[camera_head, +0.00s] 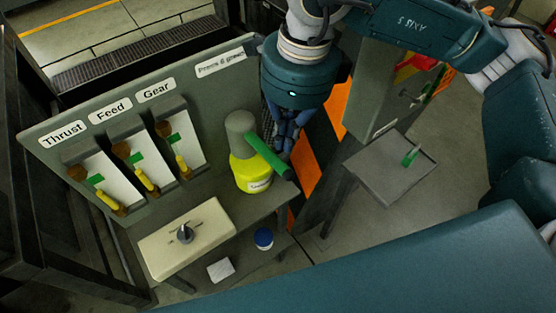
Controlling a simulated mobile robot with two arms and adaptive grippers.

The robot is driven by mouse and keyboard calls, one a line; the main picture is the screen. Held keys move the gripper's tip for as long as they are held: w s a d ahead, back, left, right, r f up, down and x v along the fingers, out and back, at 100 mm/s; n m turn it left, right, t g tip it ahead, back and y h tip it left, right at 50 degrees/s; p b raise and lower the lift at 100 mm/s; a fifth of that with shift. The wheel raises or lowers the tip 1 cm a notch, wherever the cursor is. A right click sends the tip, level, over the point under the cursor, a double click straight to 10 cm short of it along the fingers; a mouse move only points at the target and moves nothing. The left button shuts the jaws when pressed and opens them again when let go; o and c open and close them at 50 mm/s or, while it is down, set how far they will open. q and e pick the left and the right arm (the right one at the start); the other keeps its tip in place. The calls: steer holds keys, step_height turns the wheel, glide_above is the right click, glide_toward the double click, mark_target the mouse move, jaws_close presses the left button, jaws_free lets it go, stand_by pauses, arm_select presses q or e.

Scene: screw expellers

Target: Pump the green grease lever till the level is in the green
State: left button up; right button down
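The green lever (267,157) slants down to the right from the grey head (239,124) of the yellow grease pump (251,173), which stands on a grey bench. My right gripper (284,142) comes down from above with its blue fingers close beside the lever. I cannot tell whether they touch it or how far they are open. Three level gauges stand on the panel: Thrust (107,198), Feed (147,180) and Gear (182,164). Each shows a yellow column with its top at or below a green mark. My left gripper is out of view.
A grey labelled panel (55,160) backs the bench. A cream box with a dial (187,240) sits at the front. A blue-capped jar (264,238) and a white block (221,269) are lower down. A grey plate with a green handle (375,180) stands at the right.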

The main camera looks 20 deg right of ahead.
mark_target(283, 162)
steer(key=shift+w+a+f+b, duration=0.15)
steer(key=shift+f+b, duration=0.45)
steer(key=shift+f, duration=1.55)
step_height(283, 162, down, 5)
steer(key=b, duration=0.5)
steer(key=shift+r+b, duration=0.2)
steer(key=shift+b, duration=0.1)
steer(key=shift+r, duration=0.1)
steer(key=s+d+r, duration=0.2)
steer(key=d+r, duration=0.2)
steer(key=r, duration=0.9)
steer(key=shift+s+b, duration=0.15)
steer(key=shift+b, duration=0.25)
